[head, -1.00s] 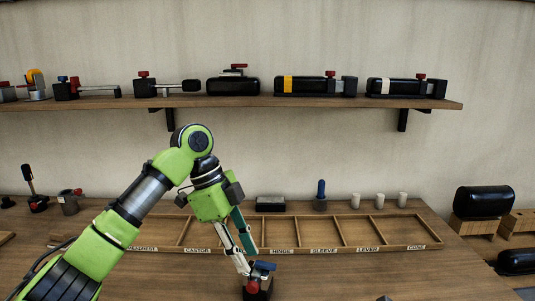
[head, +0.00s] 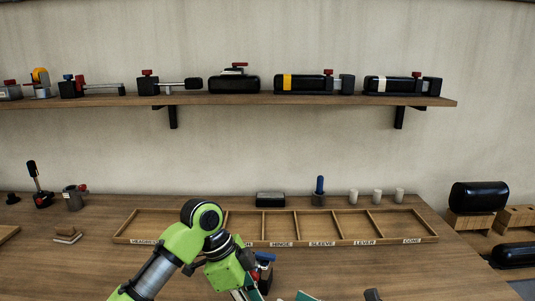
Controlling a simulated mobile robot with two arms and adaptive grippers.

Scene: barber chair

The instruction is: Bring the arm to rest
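My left arm comes in low from the left, lime green with a grey link. Its gripper (head: 246,292) points down at the bottom edge, its fingertips mostly cut off, so its opening cannot be read. A small black fixture with red and blue parts (head: 264,266) stands on the bench just behind the gripper, partly hidden by it. I cannot tell whether they touch. A teal piece with a pale edge shows at the bottom edge, perhaps a fingertip of my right gripper (head: 305,296); the rest is out of view.
A wooden compartment tray (head: 273,243) with labels lies across the bench behind the arm. Behind it stand a black block (head: 270,199), a blue-handled tool (head: 319,190) and pale cylinders (head: 377,196). A shelf (head: 230,100) holds several fixtures.

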